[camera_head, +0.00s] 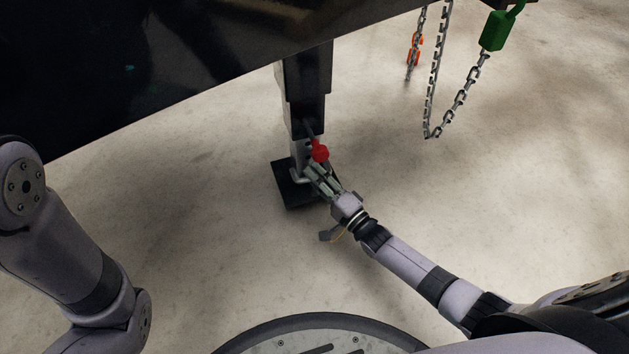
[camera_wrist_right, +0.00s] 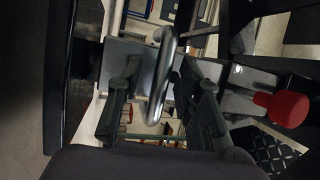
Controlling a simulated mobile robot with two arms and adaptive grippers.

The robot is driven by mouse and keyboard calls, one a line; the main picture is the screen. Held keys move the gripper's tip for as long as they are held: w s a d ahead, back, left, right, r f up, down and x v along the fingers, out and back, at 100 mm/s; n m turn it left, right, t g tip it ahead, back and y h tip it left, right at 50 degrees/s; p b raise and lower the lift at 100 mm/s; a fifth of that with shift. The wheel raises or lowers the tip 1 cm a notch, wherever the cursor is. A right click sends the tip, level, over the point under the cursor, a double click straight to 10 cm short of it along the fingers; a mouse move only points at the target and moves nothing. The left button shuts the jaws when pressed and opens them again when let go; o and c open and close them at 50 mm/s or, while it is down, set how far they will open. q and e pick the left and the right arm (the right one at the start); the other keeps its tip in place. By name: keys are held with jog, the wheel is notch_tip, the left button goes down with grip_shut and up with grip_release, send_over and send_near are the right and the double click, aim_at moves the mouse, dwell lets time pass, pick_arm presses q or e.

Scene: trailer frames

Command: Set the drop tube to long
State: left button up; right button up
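The landing-gear leg hangs below the trailer, with a black outer tube (camera_head: 306,85) and a paler inner drop tube (camera_head: 298,156) under it. Its foot is a dark square plate (camera_head: 297,197) at floor level. A red knob (camera_head: 320,151) sits at the lower end of the leg and also shows at right in the right wrist view (camera_wrist_right: 288,108). My right gripper (camera_head: 314,176) is at the drop tube, just below the knob. In the right wrist view its fingers (camera_wrist_right: 160,78) are apart, with a bent silver handle (camera_wrist_right: 168,48) between them. My left gripper is out of view.
The dark trailer body (camera_head: 150,75) overhangs the upper left. Chains (camera_head: 432,90) hang at the upper right, with a green hook piece (camera_head: 494,31) and an orange one (camera_head: 414,50). The pale floor (camera_head: 500,190) is clear around the leg.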

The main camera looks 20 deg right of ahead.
jog(key=shift+w, duration=0.2)
grip_shut()
dwell(0.4)
dwell(0.4)
